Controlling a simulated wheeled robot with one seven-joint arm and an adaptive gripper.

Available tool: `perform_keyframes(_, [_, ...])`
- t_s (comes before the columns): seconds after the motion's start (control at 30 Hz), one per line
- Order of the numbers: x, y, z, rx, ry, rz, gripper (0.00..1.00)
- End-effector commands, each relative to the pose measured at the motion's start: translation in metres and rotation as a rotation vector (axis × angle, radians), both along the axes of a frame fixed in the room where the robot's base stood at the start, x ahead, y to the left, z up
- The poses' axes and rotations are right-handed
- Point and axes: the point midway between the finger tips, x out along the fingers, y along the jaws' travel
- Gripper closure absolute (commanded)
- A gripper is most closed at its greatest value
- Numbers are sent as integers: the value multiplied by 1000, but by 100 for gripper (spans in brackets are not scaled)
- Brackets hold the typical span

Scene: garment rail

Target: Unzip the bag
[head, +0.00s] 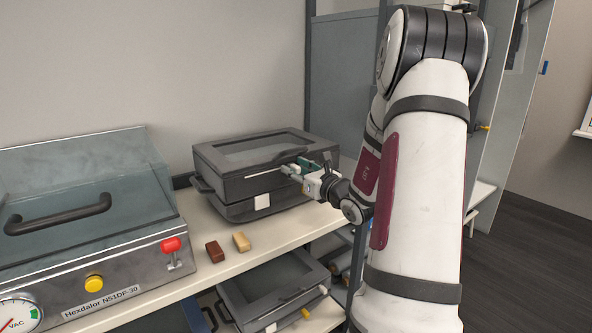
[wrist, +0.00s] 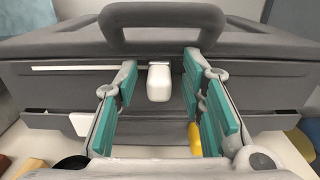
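The bag (head: 230,190) is a dark grey, boxy case lying flat on the upper shelf, with a paler panel in its lid. In the wrist view the bag (wrist: 60,85) fills the middle, with a thick handle (wrist: 160,10) at the top. A pale zip line (wrist: 75,68) runs along its front side. A white zip pull (wrist: 159,82) stands out from that side. My gripper (head: 292,171) is at the bag's front side. Its teal-padded fingers (wrist: 160,90) are open on either side of the pull, with gaps visible between pads and pull.
A brown block (head: 215,251) and a tan block (head: 241,241) lie on the shelf (head: 225,268) in front of the bag. A vacuum machine (head: 90,220) stands at left. Another grey case (head: 270,290) lies on the shelf below. A grey panel stands behind my arm.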

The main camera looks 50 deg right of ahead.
Motion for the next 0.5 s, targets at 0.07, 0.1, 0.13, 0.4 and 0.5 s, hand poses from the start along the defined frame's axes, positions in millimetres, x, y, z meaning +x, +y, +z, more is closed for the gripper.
perform_keyframes(0.07, [-6, 0, 0, 0, 1, -3, 63])
perform_keyframes(0.1, [-11, 1, 0, 0, 2, -4, 63])
perform_keyframes(0.13, [-15, 2, 0, 0, 1, -4, 63])
perform_keyframes(0.4, [-67, 15, 0, 0, 1, -4, 63])
perform_keyframes(0.5, [-85, 20, 0, 0, 0, -4, 63])
